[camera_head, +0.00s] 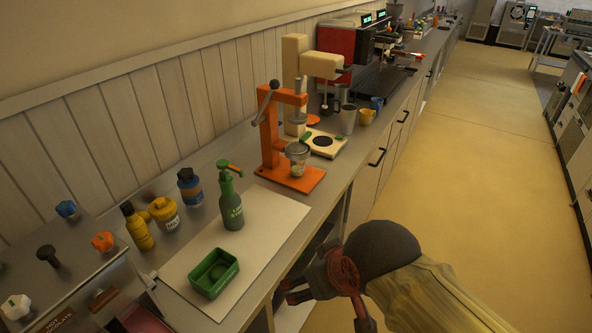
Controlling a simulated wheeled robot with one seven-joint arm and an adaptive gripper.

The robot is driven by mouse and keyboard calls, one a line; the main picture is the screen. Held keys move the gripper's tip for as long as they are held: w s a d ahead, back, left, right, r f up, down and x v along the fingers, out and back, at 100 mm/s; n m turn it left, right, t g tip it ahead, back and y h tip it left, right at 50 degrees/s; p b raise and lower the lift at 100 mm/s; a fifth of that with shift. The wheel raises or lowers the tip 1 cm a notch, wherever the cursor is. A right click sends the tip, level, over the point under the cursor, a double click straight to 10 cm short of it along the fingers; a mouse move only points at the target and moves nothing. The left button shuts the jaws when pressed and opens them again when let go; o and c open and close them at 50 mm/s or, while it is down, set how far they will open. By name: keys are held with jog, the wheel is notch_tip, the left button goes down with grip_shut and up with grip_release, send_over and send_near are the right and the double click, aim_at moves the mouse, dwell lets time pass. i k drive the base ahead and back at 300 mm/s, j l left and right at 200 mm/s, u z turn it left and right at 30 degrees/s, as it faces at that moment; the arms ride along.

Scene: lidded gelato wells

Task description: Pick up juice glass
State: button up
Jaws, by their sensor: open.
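A clear glass (298,160), apparently the juice glass, stands on the base of the orange lever press (270,140) on the counter. Its rim is under the press head, and its contents are too small to make out. My gripper (322,300) is at the lower middle, over the counter's front edge and the floor side. It is open and empty, well apart from the glass and nearer the camera.
A green pump bottle (230,203) and a green tray (214,273) stand on a white mat (262,235) left of my gripper. The aisle floor (480,170) is clear.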

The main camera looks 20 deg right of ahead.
aim_at(297, 168)
jog(key=i+l+u, duration=0.5)
jog(key=i+l, duration=0.3)
